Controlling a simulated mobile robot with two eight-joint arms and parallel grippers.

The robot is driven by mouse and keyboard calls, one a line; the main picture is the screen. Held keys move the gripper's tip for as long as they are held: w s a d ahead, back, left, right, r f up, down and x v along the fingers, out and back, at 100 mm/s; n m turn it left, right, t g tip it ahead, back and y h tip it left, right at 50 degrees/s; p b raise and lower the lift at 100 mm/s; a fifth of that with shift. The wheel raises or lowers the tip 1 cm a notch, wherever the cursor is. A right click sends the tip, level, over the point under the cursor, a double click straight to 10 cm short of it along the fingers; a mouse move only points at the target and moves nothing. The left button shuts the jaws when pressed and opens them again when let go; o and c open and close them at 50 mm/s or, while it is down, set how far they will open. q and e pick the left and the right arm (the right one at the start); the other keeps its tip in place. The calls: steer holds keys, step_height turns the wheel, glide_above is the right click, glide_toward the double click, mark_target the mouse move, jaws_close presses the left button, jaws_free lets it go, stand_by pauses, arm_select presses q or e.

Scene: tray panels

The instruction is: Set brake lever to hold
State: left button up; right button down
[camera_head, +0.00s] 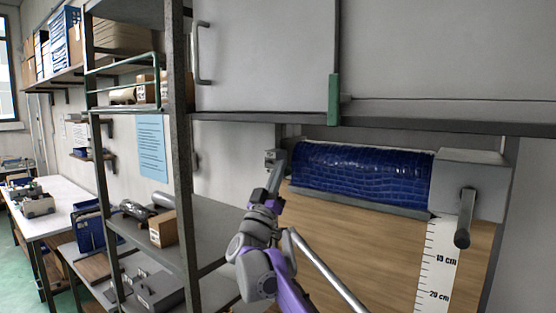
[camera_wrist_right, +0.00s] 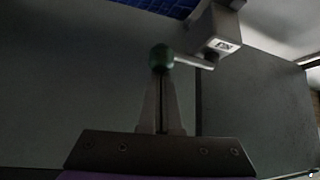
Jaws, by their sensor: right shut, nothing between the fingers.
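The brake lever shows in the right wrist view as a grey arm (camera_wrist_right: 192,61) with a dark green ball knob (camera_wrist_right: 161,57). It comes out of a grey block (camera_wrist_right: 216,33) that has a small white label with dark marks. In the head view this block (camera_head: 272,157) is small, at the left end of a blue roll (camera_head: 362,173); the lever is hidden there. My right gripper (camera_head: 279,170) is in front of the block. In the wrist view its closed, empty fingers (camera_wrist_right: 162,80) point at the knob, which is right at their tips. I cannot tell whether they touch. My left gripper is not in view.
A larger grey box (camera_head: 484,182) with a dark handle (camera_head: 465,217) is at the roll's right end. A grey cabinet (camera_head: 262,60) overhangs above. A metal shelf rack (camera_head: 181,140) stands close at the left. A wooden board (camera_head: 390,250) with a white centimetre scale (camera_head: 437,265) lies below.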

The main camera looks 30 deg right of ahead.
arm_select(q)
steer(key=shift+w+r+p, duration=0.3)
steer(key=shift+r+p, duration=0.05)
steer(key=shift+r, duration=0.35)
arm_select(e)
steer(key=shift+w+a+f+m+g+h, duration=0.15)
steer(key=shift+f+m+g+h, duration=0.15)
steer(key=shift+f, duration=0.45)
steer(key=shift+w+d+f+m+g+h, duration=0.1)
steer(key=shift+w+f+m+g+h, duration=0.15)
steer(key=shift+f, duration=0.45)
steer(key=shift+f+t, duration=0.15)
steer(key=shift+t, duration=0.1)
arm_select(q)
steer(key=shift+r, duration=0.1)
arm_select(e)
steer(key=shift+s, duration=0.1)
